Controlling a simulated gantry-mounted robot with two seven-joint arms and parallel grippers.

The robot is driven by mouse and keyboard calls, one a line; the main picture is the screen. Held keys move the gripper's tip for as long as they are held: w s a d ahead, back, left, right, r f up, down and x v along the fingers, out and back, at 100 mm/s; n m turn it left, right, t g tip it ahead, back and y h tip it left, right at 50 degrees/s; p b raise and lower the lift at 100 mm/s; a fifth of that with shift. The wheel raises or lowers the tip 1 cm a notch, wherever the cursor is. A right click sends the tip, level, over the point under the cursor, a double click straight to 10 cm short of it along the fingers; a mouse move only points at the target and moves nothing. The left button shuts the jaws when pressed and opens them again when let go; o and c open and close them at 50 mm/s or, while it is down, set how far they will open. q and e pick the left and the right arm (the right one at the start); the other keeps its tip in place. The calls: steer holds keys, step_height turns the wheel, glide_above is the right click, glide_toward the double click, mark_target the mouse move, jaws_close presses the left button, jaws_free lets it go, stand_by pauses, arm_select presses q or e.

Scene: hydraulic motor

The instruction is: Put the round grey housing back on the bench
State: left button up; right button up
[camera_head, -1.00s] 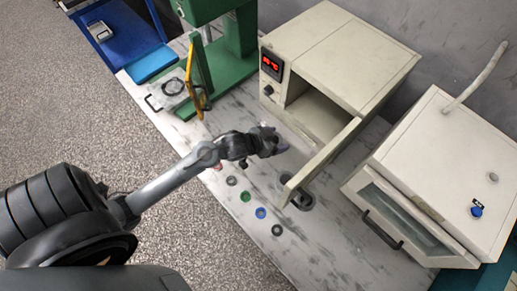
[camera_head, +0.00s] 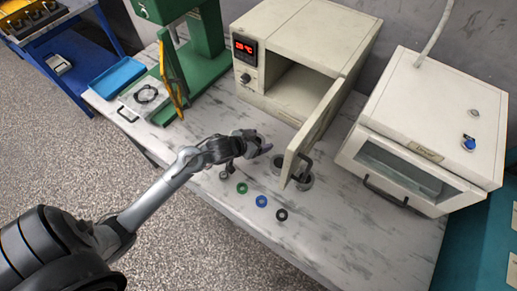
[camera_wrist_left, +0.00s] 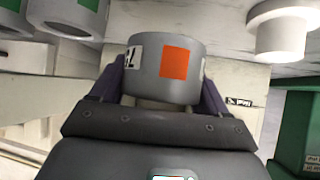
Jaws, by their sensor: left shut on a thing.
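A round grey housing (camera_wrist_left: 165,68) with an orange square patch is between the fingers of my left gripper in the left wrist view. The left gripper (camera_head: 266,146) is shut on it, above the bench (camera_head: 345,240) and left of the open door of the cream oven in the head view. I cannot make out the held housing clearly in the head view. Grey ring-shaped parts (camera_head: 304,182) stand on the bench by the door, partly hidden by it. The wrist view also shows a grey cylinder with a green patch (camera_wrist_left: 70,18) at upper left. My right gripper is not in view.
The oven door (camera_head: 318,125) stands open. Small grey, green (camera_head: 242,188), blue (camera_head: 262,201) and black (camera_head: 281,214) rings lie on the bench. A green press (camera_head: 205,60) is at left, a white cabinet (camera_head: 430,130) at right. The front right bench is clear.

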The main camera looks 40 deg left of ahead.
arm_select(q)
step_height(320, 180, down, 4)
steer(key=shift+w+f+b, duration=0.1)
steer(key=shift+b, duration=0.65)
steer(key=shift+f, duration=0.25)
steer(key=shift+f, duration=0.15)
steer(key=o, duration=1.4)
steer(key=shift+o, duration=0.2)
